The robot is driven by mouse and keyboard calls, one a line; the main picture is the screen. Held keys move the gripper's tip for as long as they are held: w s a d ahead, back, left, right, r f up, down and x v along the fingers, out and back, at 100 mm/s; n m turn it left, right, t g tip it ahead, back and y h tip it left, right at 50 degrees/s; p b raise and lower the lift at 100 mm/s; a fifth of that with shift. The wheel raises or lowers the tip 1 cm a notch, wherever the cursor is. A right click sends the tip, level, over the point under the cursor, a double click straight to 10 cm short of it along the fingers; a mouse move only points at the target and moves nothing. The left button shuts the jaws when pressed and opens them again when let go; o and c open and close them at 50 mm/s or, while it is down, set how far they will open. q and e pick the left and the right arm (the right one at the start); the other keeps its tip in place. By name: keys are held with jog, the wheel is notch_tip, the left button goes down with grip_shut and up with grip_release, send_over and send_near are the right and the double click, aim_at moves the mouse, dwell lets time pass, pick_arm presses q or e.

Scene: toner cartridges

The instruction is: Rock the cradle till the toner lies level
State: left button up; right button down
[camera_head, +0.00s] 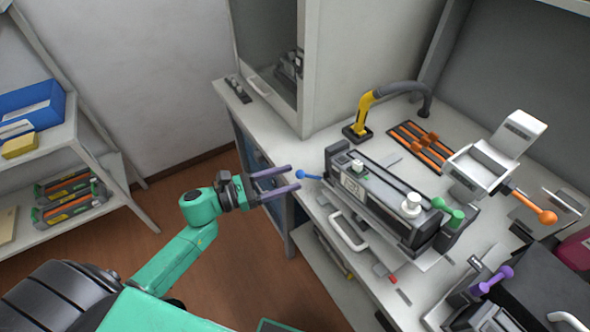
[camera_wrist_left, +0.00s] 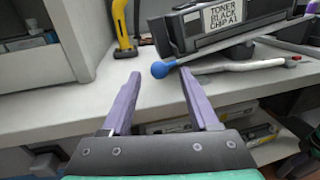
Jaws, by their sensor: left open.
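The toner cartridge (camera_head: 385,195), long, dark and grey with white caps, lies in a cradle on the bench. Its label in the wrist view (camera_wrist_left: 224,17) reads "TONER BLACK CHP A1". A blue ball knob (camera_head: 301,174) sticks out from the cradle's near left end; it also shows in the wrist view (camera_wrist_left: 163,68). My left gripper (camera_head: 292,179), with purple fingers, is open and empty, just left of the knob. In the wrist view the knob appears beyond the fingertips, between them, apart from both. Whether the cartridge lies level I cannot tell. My right gripper is not in view.
A yellow and grey bent arm (camera_head: 364,110) stands behind the cradle, beside orange-striped parts (camera_head: 420,145). A white stand with an orange knob (camera_head: 547,217) is at right, a purple-knobbed device (camera_head: 497,277) at lower right. A shelf (camera_head: 60,140) is at left. Floor between is clear.

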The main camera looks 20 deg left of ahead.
pick_arm(q)
jog(key=x, duration=0.2)
jog(key=shift+w+d, duration=0.15)
jog(key=shift+w, duration=0.1)
grip_shut()
dwell(1.2)
